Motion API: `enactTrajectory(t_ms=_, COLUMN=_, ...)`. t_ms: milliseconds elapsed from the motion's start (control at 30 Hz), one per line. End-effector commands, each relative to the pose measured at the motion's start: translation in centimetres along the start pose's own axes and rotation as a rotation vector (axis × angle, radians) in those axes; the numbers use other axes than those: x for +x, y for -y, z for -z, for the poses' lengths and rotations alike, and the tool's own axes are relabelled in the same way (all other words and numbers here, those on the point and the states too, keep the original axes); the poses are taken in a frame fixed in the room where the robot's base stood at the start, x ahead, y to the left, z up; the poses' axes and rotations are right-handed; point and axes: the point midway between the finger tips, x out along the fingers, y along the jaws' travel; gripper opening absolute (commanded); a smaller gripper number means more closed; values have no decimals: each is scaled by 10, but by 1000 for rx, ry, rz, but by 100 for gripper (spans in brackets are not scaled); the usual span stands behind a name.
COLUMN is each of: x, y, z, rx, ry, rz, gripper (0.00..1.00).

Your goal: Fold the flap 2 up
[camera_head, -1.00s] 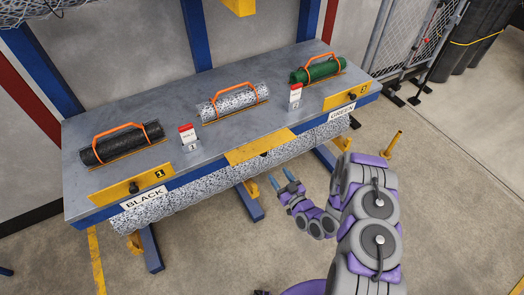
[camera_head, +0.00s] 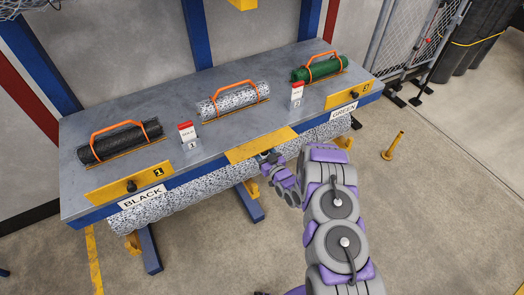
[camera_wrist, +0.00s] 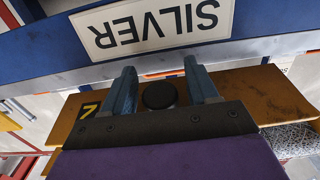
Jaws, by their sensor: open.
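Flap 2 (camera_head: 258,147) is a yellow plate at the middle of the table's front edge, between flaps 1 and 3. It is not upright like them. In the wrist view the flap (camera_wrist: 255,90) shows upside down with its number and a black round knob (camera_wrist: 158,95). My gripper (camera_head: 267,156) is at the flap's front edge, partly hidden by my arm in the head view. In the wrist view its blue fingers (camera_wrist: 160,70) are open, one on each side of the knob. Whether they touch it I cannot tell.
Yellow flap 1 (camera_head: 131,184) and flap 3 (camera_head: 350,94) stand up along the front edge. Black (camera_head: 119,141), silver (camera_head: 234,100) and green (camera_head: 317,67) mesh rolls lie on the grey table (camera_head: 215,145). A SILVER label (camera_wrist: 155,22) is close to my fingers.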

Motion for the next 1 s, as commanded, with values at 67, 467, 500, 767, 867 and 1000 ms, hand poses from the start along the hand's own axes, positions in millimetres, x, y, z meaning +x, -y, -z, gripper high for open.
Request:
enactTrajectory(t_ms=67, x=3, y=0, z=0, rx=-1, ry=-1, rz=0, gripper=59)
enactTrajectory(t_ms=467, x=5, y=0, z=0, rx=-1, ry=0, rz=0, gripper=47)
enactTrajectory(t_ms=500, x=5, y=0, z=0, rx=-1, ry=0, rz=0, gripper=43)
enactTrajectory(t_ms=767, x=5, y=0, z=0, rx=-1, ry=1, rz=0, gripper=18)
enactTrajectory(t_ms=867, x=5, y=0, z=-1, rx=0, ry=2, rz=1, gripper=9)
enactTrajectory(t_ms=1000, x=4, y=0, z=-2, rx=0, ry=5, rz=1, gripper=0)
